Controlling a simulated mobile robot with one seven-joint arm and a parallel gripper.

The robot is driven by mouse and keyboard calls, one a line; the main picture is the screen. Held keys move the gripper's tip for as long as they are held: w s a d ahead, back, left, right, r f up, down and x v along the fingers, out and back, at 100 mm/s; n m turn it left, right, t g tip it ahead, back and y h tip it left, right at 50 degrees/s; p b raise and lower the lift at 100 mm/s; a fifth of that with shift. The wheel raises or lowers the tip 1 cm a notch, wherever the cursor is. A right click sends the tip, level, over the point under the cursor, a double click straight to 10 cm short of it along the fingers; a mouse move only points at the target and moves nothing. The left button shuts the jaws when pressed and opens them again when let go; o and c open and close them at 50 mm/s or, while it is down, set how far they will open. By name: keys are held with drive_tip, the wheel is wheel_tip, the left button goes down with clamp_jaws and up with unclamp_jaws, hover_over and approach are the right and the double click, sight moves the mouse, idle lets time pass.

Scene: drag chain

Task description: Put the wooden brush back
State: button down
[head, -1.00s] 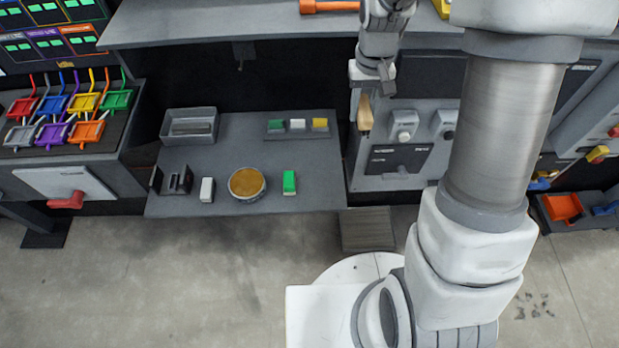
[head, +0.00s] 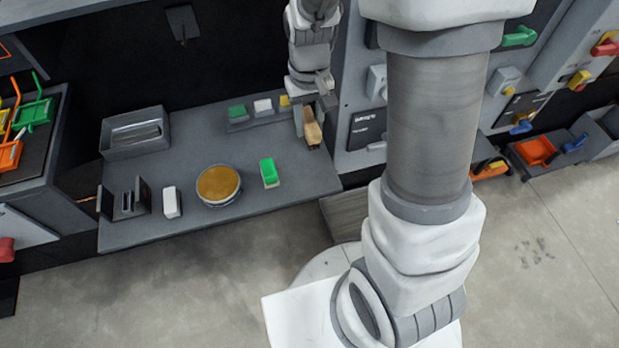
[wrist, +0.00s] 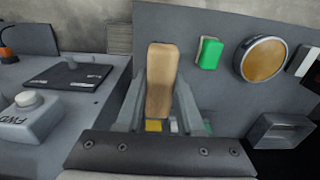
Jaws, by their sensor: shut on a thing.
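The wooden brush (head: 312,131) is a tan block that hangs below my gripper (head: 308,108) over the right end of the grey shelf table (head: 200,227). In the wrist view the brush (wrist: 161,80) stands lengthwise between the two fingers of my gripper (wrist: 158,108), which is shut on it. The brush's bristles are hard to make out. A grey tray (head: 110,151) at the back left of the table is long and open-topped; it also shows in the wrist view (wrist: 284,133).
On the table are a green-topped block (head: 269,173), a round tin with a brown top (head: 218,185), a white block (head: 171,202) and a dark holder (head: 127,200). A strip (head: 250,123) with green, white and yellow blocks lies behind. A control panel (head: 365,128) stands close on the right.

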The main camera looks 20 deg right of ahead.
sight(310, 168)
drive_tip(key=shift+s+f+b, duration=0.25)
drive_tip(key=shift+f+b, duration=0.15)
drive_tip(key=shift+f, duration=0.45)
wheel_tip(310, 168, down, 10)
drive_tip(key=shift+r+b, duration=0.1)
drive_tip(key=shift+b, duration=0.8)
drive_tip(key=c, duration=0.5)
unclamp_jaws()
